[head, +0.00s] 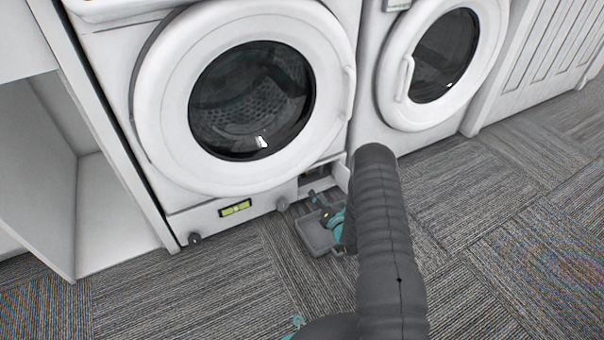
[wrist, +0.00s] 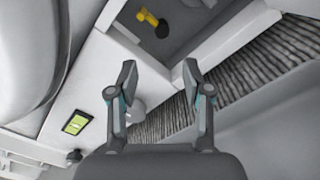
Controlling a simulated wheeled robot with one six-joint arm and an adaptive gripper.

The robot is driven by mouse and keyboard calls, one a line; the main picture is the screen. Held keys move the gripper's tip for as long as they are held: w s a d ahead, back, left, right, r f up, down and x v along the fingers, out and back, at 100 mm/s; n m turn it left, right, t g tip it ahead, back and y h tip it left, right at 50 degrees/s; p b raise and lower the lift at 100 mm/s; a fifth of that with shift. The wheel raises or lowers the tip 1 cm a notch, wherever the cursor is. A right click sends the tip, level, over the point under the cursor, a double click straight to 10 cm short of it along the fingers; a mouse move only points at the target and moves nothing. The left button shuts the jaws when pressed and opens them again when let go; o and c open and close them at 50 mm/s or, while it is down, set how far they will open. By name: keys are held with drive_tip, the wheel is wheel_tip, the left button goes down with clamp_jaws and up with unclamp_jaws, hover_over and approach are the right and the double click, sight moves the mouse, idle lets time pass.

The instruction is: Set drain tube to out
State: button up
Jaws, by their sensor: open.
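The white front-loading washer (head: 185,110) has a low service recess (head: 315,177) at its bottom right. In the wrist view the grey recess (wrist: 200,22) shows at the top, open. Inside it is a small yellow piece (wrist: 147,18), which looks like the drain tube, beside a dark round opening (wrist: 162,30). I cannot make out its setting. My gripper (wrist: 159,77) is open, its two fingers apart with nothing between them, pointing at the recess and short of the yellow piece. In the head view my gripper (head: 318,199) is low in front of the recess, partly hidden by my arm.
A second machine (head: 405,125) stands to the right. The carpet in front (head: 490,230) is clear.

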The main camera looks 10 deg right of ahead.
sight(304, 176)
drive_tip(key=x, duration=0.6)
drive_tip(key=b+x, duration=0.1)
drive_tip(key=x, duration=0.5)
drive_tip(key=shift+w+d+b, duration=0.1)
drive_tip(key=shift+w+b, duration=0.2)
drive_tip(key=shift+w, duration=0.1)
clamp_jaws()
